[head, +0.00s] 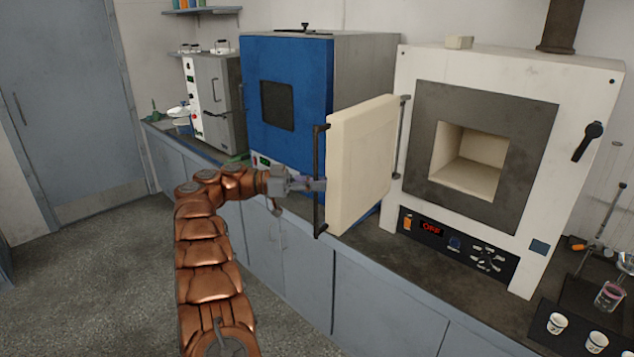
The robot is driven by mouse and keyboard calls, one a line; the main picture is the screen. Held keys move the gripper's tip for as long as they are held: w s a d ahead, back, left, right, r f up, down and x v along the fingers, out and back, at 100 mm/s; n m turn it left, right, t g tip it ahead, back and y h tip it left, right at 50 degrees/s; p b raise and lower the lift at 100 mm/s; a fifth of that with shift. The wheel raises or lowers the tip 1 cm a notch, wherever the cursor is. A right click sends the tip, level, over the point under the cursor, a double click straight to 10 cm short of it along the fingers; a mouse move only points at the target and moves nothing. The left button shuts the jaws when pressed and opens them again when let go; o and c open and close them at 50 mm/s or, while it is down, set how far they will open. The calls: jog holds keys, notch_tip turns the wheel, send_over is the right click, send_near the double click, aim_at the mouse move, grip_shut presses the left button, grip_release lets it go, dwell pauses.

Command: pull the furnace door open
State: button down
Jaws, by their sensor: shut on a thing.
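The white furnace (405,135) stands on the counter at the right, with its square chamber open to view. Its thick cream door (362,165) is swung wide open to the left and stands out over the counter's front edge. A dark vertical bar handle (319,175) runs along the door's outer edge. My gripper (316,185) is at this handle, about level with its middle, and is shut on it. The fingertips are small here and partly merge with the handle.
A blue oven (290,65) stands just left of the open door. Several small white cups (557,323) and a beaker (609,296) are at the front right. A grey instrument (215,95) stands at the back left. The floor (110,270) at left is clear.

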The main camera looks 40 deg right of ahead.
jog(key=shift+w, duration=0.4)
jog(key=shift+w+a, duration=0.1)
jog(key=shift+w, duration=0.05)
jog(key=c, duration=1.4)
grip_release()
jog(key=shift+a, duration=0.2)
jog(key=shift+o, duration=1.1)
jog(key=shift+d, duration=0.15)
